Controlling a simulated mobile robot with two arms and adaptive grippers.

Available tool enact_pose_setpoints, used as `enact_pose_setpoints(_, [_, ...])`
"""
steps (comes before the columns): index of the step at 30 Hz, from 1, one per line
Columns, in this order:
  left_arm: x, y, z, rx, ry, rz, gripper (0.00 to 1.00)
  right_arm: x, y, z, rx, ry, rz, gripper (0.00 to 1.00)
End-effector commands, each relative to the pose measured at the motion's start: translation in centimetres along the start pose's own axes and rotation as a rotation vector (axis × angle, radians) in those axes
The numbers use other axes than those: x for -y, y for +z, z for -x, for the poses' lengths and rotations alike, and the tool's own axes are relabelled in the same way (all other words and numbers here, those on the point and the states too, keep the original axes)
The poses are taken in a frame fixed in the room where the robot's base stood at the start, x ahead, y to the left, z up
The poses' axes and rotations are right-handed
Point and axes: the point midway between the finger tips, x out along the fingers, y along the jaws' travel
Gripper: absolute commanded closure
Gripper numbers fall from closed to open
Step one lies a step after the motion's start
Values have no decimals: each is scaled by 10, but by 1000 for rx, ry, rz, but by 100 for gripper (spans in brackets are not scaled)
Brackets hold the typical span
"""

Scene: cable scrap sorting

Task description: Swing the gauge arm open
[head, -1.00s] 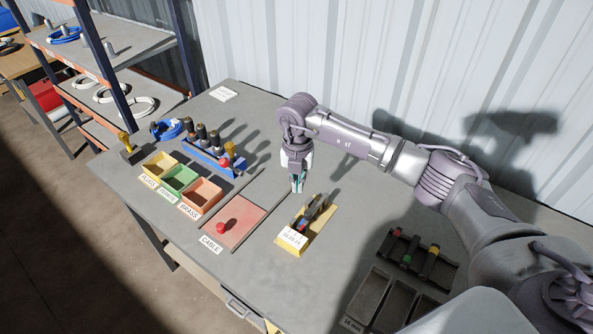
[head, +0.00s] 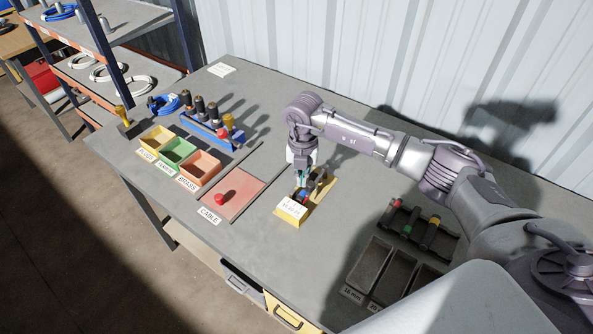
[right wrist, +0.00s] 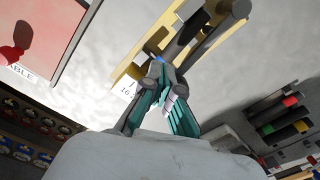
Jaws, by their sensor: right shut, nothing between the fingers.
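The gauge stands in the middle of the bench, with a yellow base (head: 326,191) and a white label (head: 291,207) at its front. Its dark arm (head: 317,175) lies along the base, partly hidden by my right gripper. My right gripper (head: 302,188) points down at the gauge, fingers shut and empty. In the right wrist view the teal fingertips (right wrist: 162,82) are close together beside the gauge's yellow base (right wrist: 152,42) and a grey bar (right wrist: 212,42). A bit of blue shows just beyond the tips. I cannot tell whether they touch it. My left gripper is not in view.
Left of the gauge are a red cable pad (head: 231,190) with a red knob and small yellow, green and orange bins (head: 198,168). A blue rack (head: 209,135) stands behind them. Dark trays (head: 370,264) lie to the right. Bare bench lies behind the gauge.

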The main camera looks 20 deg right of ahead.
Motion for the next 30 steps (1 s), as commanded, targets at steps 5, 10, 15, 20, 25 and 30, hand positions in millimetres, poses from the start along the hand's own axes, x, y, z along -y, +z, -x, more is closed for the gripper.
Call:
enact_pose_setpoints(5, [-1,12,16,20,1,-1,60,18,-8,3,-1,-4,-1,100])
enact_pose_setpoints(10, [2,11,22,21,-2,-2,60,35,-14,1,0,-4,-2,100])
enact_pose_setpoints(15, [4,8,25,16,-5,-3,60,51,-17,1,-2,-4,-2,100])
enact_pose_setpoints(20, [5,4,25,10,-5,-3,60,66,-16,0,0,-3,-1,100])
enact_pose_setpoints(25, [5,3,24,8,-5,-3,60,76,-14,0,0,-2,-1,100])
enact_pose_setpoints(30, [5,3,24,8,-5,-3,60,80,-13,0,-1,-2,-1,100])
